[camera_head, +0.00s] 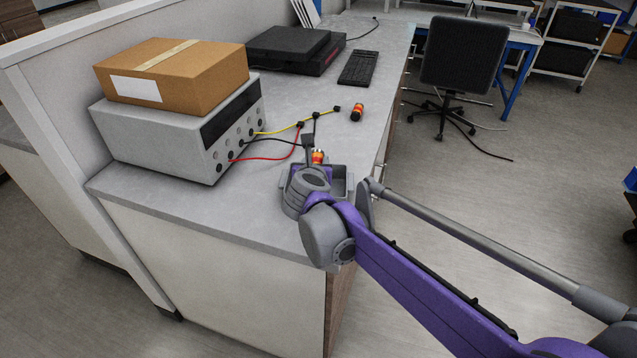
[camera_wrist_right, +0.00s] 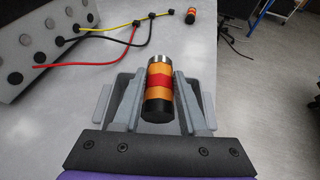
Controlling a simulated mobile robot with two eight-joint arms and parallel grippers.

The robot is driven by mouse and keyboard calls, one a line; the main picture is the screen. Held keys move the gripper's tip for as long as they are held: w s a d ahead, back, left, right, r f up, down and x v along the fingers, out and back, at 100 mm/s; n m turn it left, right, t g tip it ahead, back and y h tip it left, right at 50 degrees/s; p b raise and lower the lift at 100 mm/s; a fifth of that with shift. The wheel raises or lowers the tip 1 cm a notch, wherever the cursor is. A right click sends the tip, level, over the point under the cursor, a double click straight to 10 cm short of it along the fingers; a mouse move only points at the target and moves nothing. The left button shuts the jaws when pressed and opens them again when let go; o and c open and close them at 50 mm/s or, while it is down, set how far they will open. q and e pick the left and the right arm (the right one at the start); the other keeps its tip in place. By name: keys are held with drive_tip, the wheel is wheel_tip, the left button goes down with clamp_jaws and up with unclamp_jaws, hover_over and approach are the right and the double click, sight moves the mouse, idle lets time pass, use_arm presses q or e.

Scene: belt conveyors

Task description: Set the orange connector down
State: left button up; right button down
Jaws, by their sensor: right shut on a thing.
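In the head view, the connector's orange end (camera_head: 318,156) shows just beyond my right gripper (camera_head: 316,170), over the near end of the grey bench. I cannot tell whether the connector touches the tray or bench. A second, similar connector (camera_head: 357,112) lies farther back on the bench. My left gripper is not in view.
A grey instrument (camera_head: 170,140) with a cardboard box (camera_head: 172,75) on top stands at left. Red (camera_head: 265,158), black and yellow (camera_head: 285,129) leads run from it across the bench. A black device (camera_head: 295,50) and keyboard (camera_head: 358,68) lie behind. Bench right of the leads is mostly clear.

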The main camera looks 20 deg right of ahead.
drive_tip(key=shift+f, duration=2.65)
drive_tip(key=shift+f, duration=0.1)
drive_tip(key=shift+f+b, duration=0.5)
drive_tip(key=shift+b, duration=0.1)
drive_tip(key=shift+c, duration=2.2)
unclamp_jaws()
